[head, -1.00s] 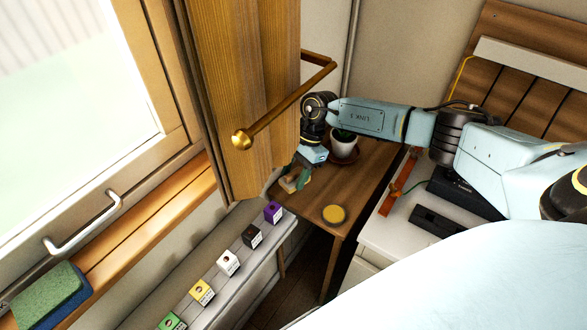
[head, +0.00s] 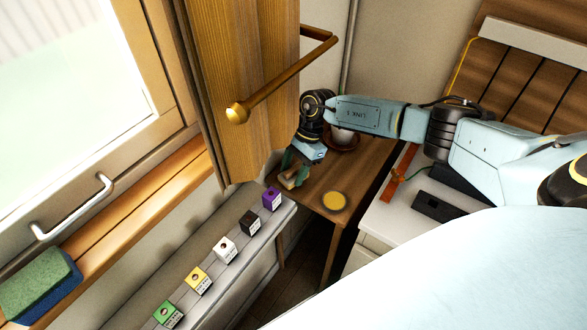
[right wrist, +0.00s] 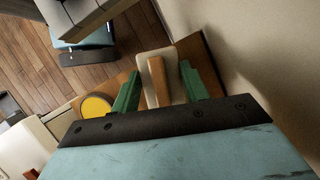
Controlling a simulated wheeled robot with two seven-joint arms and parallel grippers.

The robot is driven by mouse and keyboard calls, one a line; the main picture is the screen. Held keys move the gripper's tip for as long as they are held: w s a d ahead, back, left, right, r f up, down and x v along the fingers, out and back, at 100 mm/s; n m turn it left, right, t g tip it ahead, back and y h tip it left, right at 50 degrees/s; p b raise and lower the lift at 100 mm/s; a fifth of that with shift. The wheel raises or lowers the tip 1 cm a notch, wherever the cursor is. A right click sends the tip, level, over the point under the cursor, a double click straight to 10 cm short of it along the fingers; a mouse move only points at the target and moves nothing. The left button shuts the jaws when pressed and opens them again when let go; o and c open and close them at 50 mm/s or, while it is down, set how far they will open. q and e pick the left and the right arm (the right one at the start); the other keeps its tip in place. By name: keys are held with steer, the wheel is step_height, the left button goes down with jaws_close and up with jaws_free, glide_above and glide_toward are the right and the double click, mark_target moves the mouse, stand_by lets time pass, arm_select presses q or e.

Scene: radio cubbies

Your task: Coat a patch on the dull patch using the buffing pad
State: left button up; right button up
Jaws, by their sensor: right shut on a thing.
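The buffing pad, a pale block with a wooden handle (right wrist: 158,82), sits between the green fingers of my right gripper (right wrist: 160,88) in the right wrist view. My right gripper is shut on it. In the head view the pad (head: 290,178) is low over the far left part of the wooden table (head: 318,182), in front of the cabinet door. I cannot tell whether it touches the table. A round yellow disc in a dark rim (head: 334,201) lies on the table, right of the pad; it also shows in the right wrist view (right wrist: 96,106). I cannot make out the dull patch. My left gripper is out of view.
A wooden cabinet door with a brass bar handle (head: 285,75) hangs close left of my right arm. Several coloured boxes line a pale ledge (head: 245,270). A pot (head: 343,136) stands behind my wrist. A green and blue sponge (head: 40,285) lies on the windowsill. A pale cabinet is at right.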

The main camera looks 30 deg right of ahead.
steer(key=shift+f+b, duration=0.7)
